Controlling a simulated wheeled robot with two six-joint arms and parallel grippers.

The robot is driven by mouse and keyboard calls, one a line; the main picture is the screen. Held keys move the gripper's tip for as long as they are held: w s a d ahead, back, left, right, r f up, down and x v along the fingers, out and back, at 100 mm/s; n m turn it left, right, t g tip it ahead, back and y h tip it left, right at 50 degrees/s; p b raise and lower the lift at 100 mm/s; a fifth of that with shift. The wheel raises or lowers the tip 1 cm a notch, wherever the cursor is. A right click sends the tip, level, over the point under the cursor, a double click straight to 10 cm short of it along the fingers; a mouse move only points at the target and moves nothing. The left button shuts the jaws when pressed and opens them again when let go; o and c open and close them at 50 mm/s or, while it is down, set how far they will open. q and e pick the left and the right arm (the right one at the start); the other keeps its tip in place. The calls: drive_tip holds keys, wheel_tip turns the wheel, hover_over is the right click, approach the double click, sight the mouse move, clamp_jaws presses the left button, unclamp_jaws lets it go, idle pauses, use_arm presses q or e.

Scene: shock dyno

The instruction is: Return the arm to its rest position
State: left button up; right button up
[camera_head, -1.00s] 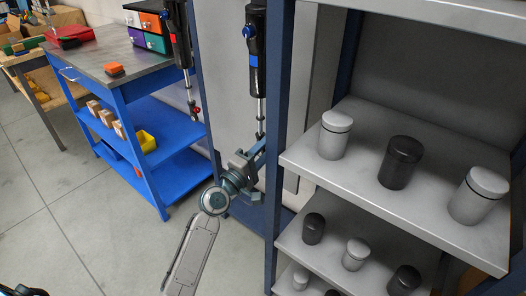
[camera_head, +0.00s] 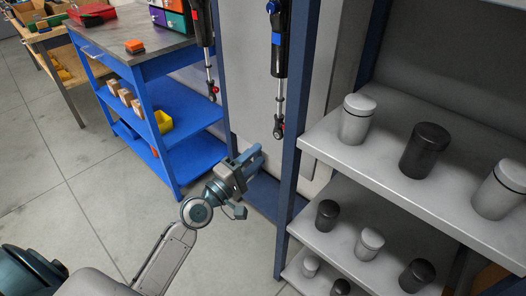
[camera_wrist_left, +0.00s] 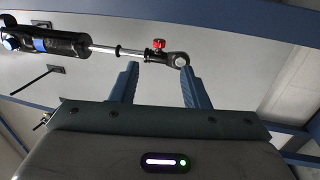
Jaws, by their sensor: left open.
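My left gripper (camera_head: 250,160) is in the middle of the head view, in front of the dyno frame's lower part. It is open and empty. Its two blue fingers (camera_wrist_left: 157,82) show apart in the left wrist view. A black shock absorber with a blue band (camera_head: 277,38) hangs upright above and to the right of the gripper. Its rod end with a red knob also shows beyond the fingertips in the left wrist view (camera_wrist_left: 158,46), apart from them. A second shock with a red band (camera_head: 202,22) hangs to the left. My right gripper is not in view.
A blue workbench (camera_head: 145,60) with drawers and bins stands at the left. The floor (camera_head: 90,215) between is clear.

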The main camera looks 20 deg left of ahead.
use_arm(q)
drive_tip(key=shift+s, duration=0.15)
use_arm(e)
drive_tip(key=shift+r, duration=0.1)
